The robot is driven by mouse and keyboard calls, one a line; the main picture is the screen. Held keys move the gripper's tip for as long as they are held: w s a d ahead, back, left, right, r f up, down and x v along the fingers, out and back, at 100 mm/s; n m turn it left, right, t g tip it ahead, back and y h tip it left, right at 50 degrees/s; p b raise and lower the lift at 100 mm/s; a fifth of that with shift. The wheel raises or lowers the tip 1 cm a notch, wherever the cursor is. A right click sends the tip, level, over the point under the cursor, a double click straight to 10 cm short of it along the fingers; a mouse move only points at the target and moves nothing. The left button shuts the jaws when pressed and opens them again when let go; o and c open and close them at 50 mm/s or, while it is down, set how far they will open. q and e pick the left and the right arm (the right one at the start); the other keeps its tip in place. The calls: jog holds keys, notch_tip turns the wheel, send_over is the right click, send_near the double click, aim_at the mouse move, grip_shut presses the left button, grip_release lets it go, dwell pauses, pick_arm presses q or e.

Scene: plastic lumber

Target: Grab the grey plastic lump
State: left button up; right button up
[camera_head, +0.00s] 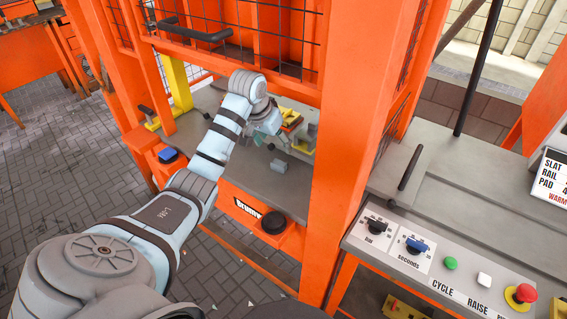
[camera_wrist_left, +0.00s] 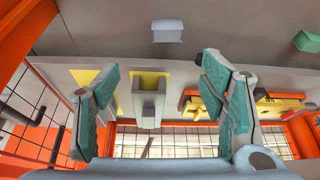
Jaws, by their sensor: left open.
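The grey plastic lump (camera_head: 279,165) is a small block lying on the grey bed inside the orange press frame. In the left wrist view a small grey block (camera_wrist_left: 168,31), which looks like the same lump, lies at the top centre, beyond the fingertips. My left gripper (camera_head: 268,135) reaches into the press above the bed, behind the lump in the head view. Its green-padded fingers (camera_wrist_left: 161,78) are wide apart with nothing held between them. The lump is apart from both fingers. My right gripper is not in view.
An orange post (camera_head: 343,150) stands right of the lump. A mesh guard (camera_head: 240,38) hangs above my arm. A yellow and orange fixture (camera_head: 290,122) sits behind the lump. A control panel (camera_head: 430,260) is at the right. The bed in front of the lump is clear.

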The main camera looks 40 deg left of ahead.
pick_arm(q)
jog(key=b, duration=0.1)
send_near(279, 163)
jog(key=x, duration=0.2)
jog(key=b+x, duration=0.2)
jog(key=x, duration=0.5)
jog(key=shift+c, duration=0.4)
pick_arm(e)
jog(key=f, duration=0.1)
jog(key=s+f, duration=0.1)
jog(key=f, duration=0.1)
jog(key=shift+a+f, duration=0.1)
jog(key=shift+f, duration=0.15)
pick_arm(q)
jog(key=c, duration=1.1)
jog(key=shift+r, duration=0.1)
